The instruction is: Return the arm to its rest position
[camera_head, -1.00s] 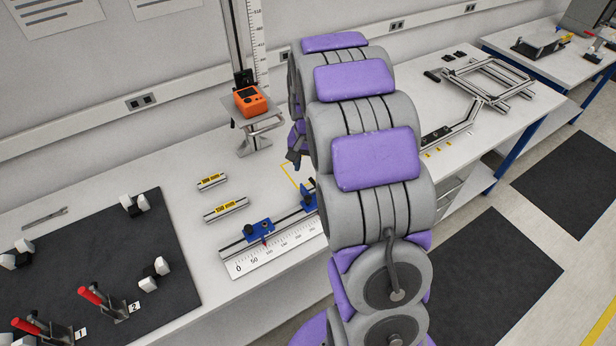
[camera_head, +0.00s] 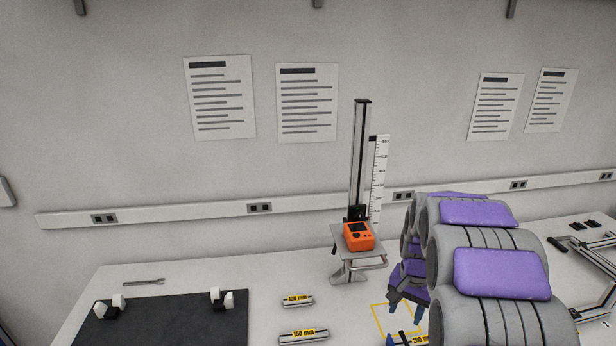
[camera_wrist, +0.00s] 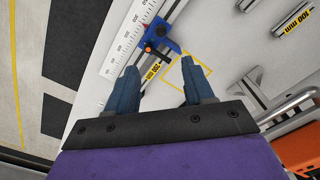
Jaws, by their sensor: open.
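My arm, grey with purple pads, fills the lower right of the head view. My gripper (camera_head: 404,315) points down over the table there, close to the yellow outlined square (camera_head: 378,308). In the wrist view my gripper (camera_wrist: 157,88) has its two blue fingers spread apart with nothing between them. Past the fingertips are a blue clamp (camera_wrist: 158,40) on the ruler and a bar with a yellow label (camera_wrist: 153,70). I cannot tell the height of the fingers above the table.
An orange device (camera_head: 358,236) sits on a stand with a vertical scale (camera_head: 379,180), left of my arm. Labelled bars (camera_head: 297,301) and a dark mat (camera_head: 165,322) lie further left. Aluminium frame parts (camera_head: 597,255) are on the right.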

